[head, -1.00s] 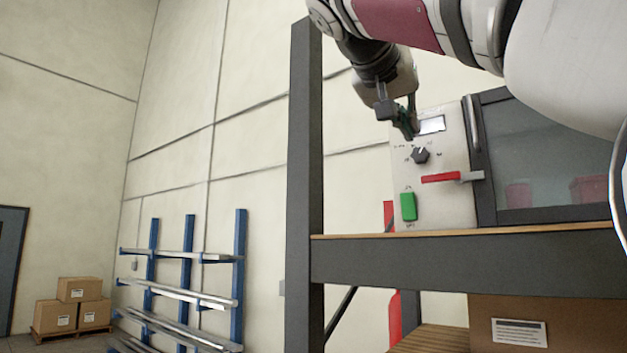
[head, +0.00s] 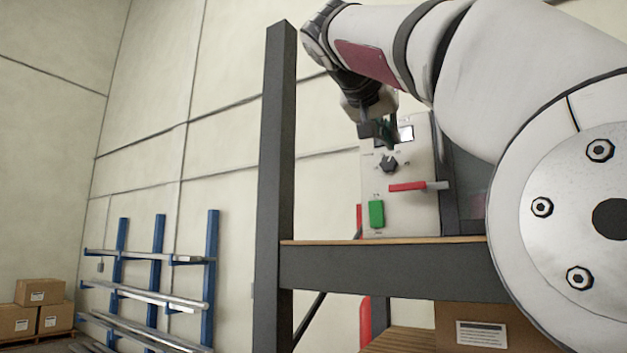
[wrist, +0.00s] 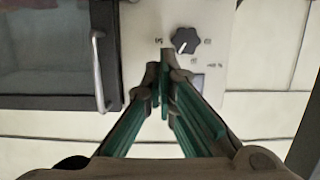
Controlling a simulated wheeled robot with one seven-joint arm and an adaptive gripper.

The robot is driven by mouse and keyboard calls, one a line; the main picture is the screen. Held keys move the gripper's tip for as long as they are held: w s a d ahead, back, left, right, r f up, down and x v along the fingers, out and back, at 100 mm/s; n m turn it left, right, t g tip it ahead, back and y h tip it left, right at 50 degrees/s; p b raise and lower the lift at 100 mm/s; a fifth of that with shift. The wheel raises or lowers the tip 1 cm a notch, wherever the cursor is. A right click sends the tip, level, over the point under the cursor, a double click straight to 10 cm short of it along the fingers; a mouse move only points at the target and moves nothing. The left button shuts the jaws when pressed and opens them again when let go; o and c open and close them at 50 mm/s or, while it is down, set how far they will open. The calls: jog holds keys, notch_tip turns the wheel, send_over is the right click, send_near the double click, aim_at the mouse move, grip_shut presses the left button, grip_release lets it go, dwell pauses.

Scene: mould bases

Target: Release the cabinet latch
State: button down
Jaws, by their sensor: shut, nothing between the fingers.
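The cabinet latch is a red lever (head: 407,187) with a grey end (head: 437,185), lying roughly level across the gap between the control panel (head: 405,218) and the cabinet door. I do not see it in the wrist view. My gripper (head: 392,143) is above and slightly left of the latch in the head view, in front of the panel near the small display. In the wrist view my gripper (wrist: 160,72) has its green-padded fingers together and empty, beside the dark knob (wrist: 186,40). My arm hides most of the door in the head view.
The cabinet stands on a bench with a dark frame (head: 380,268) and an upright post (head: 275,130) at left. A green switch (head: 376,214) sits below the latch. The door's metal handle (wrist: 98,70) shows in the wrist view. A blue rack (head: 158,260) stands far left.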

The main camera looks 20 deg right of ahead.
aim_at(419, 187)
jog(key=shift+w+d+f+p, duration=0.15)
jog(key=shift+w+d+f, duration=0.4)
jog(key=shift+f, duration=0.3)
jog(key=shift+w+d+f+p, duration=0.2)
jog(key=shift+w+d+f, duration=0.2)
jog(key=shift+d+f, duration=0.35)
jog(key=shift+w+d+f+p, duration=0.15)
jog(key=shift+w+d+f, duration=0.35)
jog(key=shift+f, duration=0.45)
